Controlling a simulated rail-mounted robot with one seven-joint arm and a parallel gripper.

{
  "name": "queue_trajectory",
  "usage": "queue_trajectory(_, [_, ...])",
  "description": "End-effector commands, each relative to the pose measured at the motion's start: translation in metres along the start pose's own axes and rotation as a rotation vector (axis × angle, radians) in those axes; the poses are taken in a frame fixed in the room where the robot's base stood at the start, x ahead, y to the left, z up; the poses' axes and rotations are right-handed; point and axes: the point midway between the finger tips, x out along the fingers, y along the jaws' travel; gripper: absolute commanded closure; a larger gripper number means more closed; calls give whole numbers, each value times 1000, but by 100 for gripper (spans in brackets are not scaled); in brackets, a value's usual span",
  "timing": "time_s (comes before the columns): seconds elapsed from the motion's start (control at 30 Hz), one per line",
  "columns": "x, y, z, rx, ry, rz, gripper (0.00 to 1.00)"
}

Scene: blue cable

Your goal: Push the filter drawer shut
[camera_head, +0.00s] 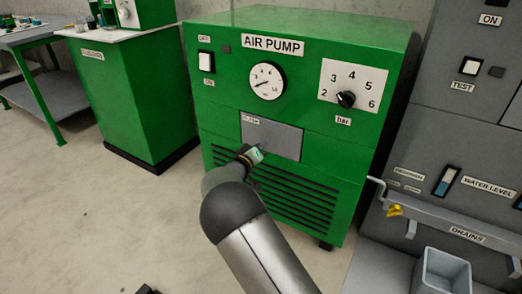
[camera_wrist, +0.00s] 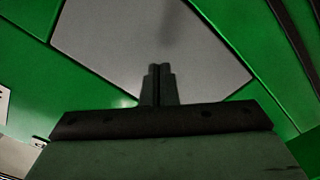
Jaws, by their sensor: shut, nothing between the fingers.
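The filter drawer is the grey panel (camera_head: 283,138) in the front of the green air pump (camera_head: 228,57). It looks close to level with the green front; I cannot tell if it sticks out a little. My gripper (camera_head: 254,153) is at the lower left part of the drawer front, with my arm coming up from below. In the wrist view the grey drawer front (camera_wrist: 185,40) fills the middle, and my shut, empty fingers (camera_wrist: 158,70) point at it. Whether the fingertips touch it is not clear. My wrist hides part of the drawer's lower edge.
A black vent grille (camera_head: 300,203) lies below the drawer. A gauge (camera_head: 267,81) and a pressure knob (camera_head: 346,99) are above it. A grey cabinet with a drain pipe (camera_head: 440,212) and grey bin (camera_head: 441,272) stands at right. A green cabinet (camera_head: 130,95) stands left. Floor between is clear.

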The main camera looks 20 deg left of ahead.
Motion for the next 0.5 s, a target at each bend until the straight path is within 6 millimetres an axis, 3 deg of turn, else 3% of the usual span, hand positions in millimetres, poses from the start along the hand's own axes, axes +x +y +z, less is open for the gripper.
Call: queue_trajectory(0.5, [-50,-1,1,1,0,0,100])
